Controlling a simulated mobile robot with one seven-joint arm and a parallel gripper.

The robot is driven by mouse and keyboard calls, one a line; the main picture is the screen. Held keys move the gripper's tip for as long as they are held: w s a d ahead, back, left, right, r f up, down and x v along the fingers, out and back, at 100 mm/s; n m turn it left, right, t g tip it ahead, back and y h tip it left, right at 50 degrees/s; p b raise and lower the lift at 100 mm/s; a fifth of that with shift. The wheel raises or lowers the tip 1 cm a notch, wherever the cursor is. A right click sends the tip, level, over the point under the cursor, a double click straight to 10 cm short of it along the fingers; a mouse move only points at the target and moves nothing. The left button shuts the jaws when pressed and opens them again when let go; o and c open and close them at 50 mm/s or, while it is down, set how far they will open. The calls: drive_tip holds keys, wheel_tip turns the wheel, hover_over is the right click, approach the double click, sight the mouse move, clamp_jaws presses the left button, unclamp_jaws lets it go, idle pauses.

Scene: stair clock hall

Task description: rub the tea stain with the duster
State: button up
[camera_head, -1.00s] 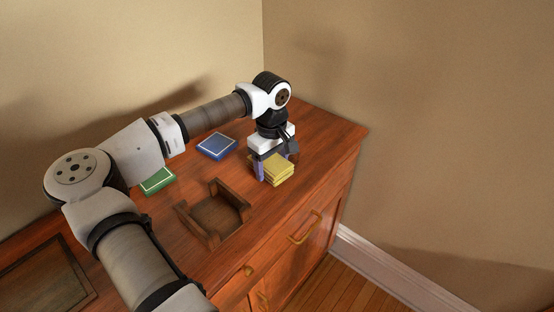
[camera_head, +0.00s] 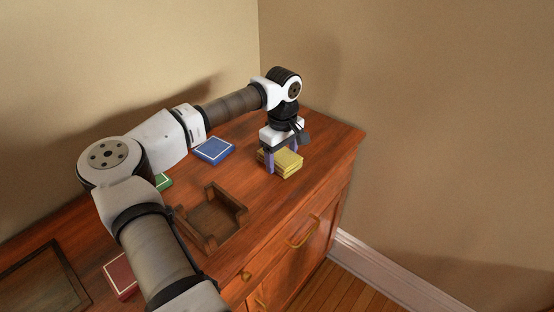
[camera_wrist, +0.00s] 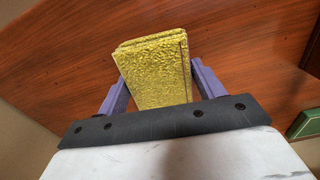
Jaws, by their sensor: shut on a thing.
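The duster (camera_head: 288,164) is a yellow folded cloth pad near the right end of the wooden cabinet top. My gripper (camera_head: 281,161) points down and is shut on the duster, with a purple finger at each side. The wrist view shows the duster (camera_wrist: 153,70) between the two fingers, its textured yellow face over the reddish wood. The duster is at or very close to the top; I cannot tell if it presses on it. No tea stain can be made out in either view; it may be hidden under the duster or my arm.
A brown wooden holder (camera_head: 239,214) with raised corners stands left of the duster. A blue square (camera_head: 213,150), a partly hidden green square (camera_head: 164,182) and a red square (camera_head: 119,274) lie on the cabinet top (camera_head: 325,140). Walls rise behind and right.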

drive_tip(key=shift+w+d+p, duration=0.15)
drive_tip(key=shift+w+d, duration=0.65)
drive_tip(key=shift+w, duration=0.3)
drive_tip(key=shift+w+d+p, duration=0.15)
drive_tip(key=shift+w+d, duration=0.65)
drive_tip(key=shift+w, duration=0.3)
drive_tip(key=shift+r+p, duration=2)
drive_tip(key=shift+r, duration=1)
wheel_tip(320, 180, up, 3)
drive_tip(key=shift+p, duration=1.1)
